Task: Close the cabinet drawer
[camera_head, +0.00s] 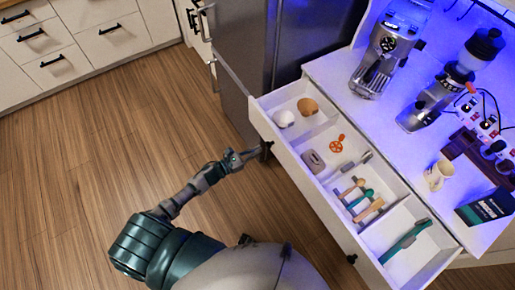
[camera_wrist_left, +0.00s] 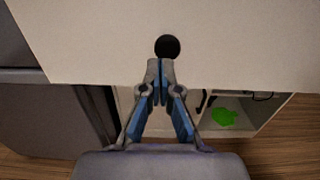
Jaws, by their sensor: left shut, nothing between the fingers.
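The white cabinet drawer (camera_head: 298,172) is pulled out from under the counter in the head view, its compartments showing from above. Its front panel (camera_wrist_left: 90,35) fills the upper part of the left wrist view, with a round black knob (camera_wrist_left: 167,46) on it. My left gripper (camera_head: 257,152) is at the drawer front, near the left knob. In the left wrist view the fingertips (camera_wrist_left: 160,66) are together and empty, just below the knob. I cannot tell whether they touch the panel. My right gripper is not in view.
An espresso machine (camera_head: 387,55), a grinder (camera_head: 440,95) and a mug (camera_head: 438,175) stand on the counter (camera_head: 340,75). A grey fridge (camera_head: 240,60) is beside it. Wooden floor (camera_head: 90,165) is clear at left.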

